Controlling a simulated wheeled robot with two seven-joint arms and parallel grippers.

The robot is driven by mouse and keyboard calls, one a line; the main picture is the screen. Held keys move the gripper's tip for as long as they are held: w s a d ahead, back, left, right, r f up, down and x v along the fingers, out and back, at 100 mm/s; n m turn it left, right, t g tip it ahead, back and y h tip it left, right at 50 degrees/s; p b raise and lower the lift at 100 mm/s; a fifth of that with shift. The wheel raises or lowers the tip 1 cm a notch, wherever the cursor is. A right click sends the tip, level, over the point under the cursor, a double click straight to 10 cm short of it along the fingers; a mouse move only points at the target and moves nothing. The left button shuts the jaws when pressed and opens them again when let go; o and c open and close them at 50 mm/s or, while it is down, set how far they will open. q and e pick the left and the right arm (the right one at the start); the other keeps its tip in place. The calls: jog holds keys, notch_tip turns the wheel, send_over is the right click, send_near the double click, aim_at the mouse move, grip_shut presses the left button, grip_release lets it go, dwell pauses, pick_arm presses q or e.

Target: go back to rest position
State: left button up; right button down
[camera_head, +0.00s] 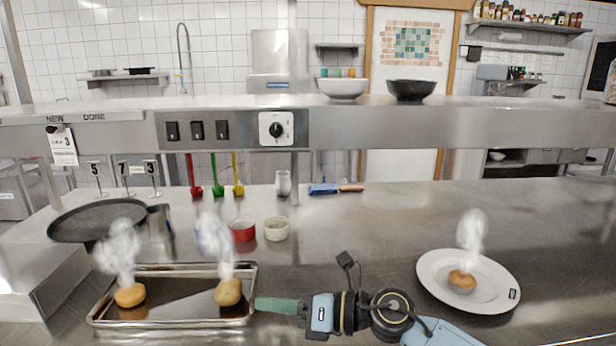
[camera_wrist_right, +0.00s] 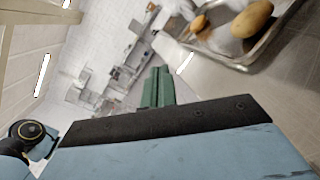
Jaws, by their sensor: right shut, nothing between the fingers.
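My right gripper (camera_head: 262,305) comes in from the lower right in the head view, with green fingers pointing left. Its fingertips are close to the right edge of the metal tray (camera_head: 180,268). In the right wrist view the green fingers (camera_wrist_right: 158,88) are together with nothing between them. The tray holds two steaming brown food pieces, one at the left (camera_head: 130,295) and one at the right (camera_head: 228,292). A white plate (camera_head: 434,268) at the right carries another steaming piece (camera_head: 462,281). My left gripper is not in view.
A dark round pan (camera_head: 97,220) stands behind the tray. A red bowl (camera_head: 243,231) and a small pale bowl (camera_head: 276,230) stand on the steel counter. A steel shelf (camera_head: 400,125) crosses above it. The counter between tray and plate is clear apart from my arm.

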jog(key=w+d+r+m+t+h, duration=0.15)
jog(key=d+m+t+h, duration=0.6)
jog(key=m+t, duration=1.1)
jog(key=s+d+f+m+g+h, duration=0.2)
jog(key=d+f+m+g+h, duration=0.35)
jog(key=d+m, duration=0.5)
jog(key=s+d+f+m+g+h, duration=0.35)
jog(key=s+d+f+m, duration=0.2)
jog(key=f+m, duration=0.2)
jog(key=s+d+f+m+g, duration=0.25)
jog(key=s+f+g, duration=0.25)
jog(key=s, duration=0.6)
jog(key=s+d+f+m+g, duration=0.2)
jog(key=s+f+m+g, duration=0.15)
jog(key=s, duration=0.75)
notch_tip(320, 180, down, 25)
jog(key=g, duration=0.2)
jog(key=s+d+f+n+g, duration=0.1)
jog(key=s+d+f, duration=0.1)
jog(key=s+f, duration=1.3)
jog(key=shift+s+d+f, duration=0.15)
jog(key=shift+s+d, duration=0.2)
jog(key=shift+s, duration=0.8)
jog(key=shift+w, duration=0.1)
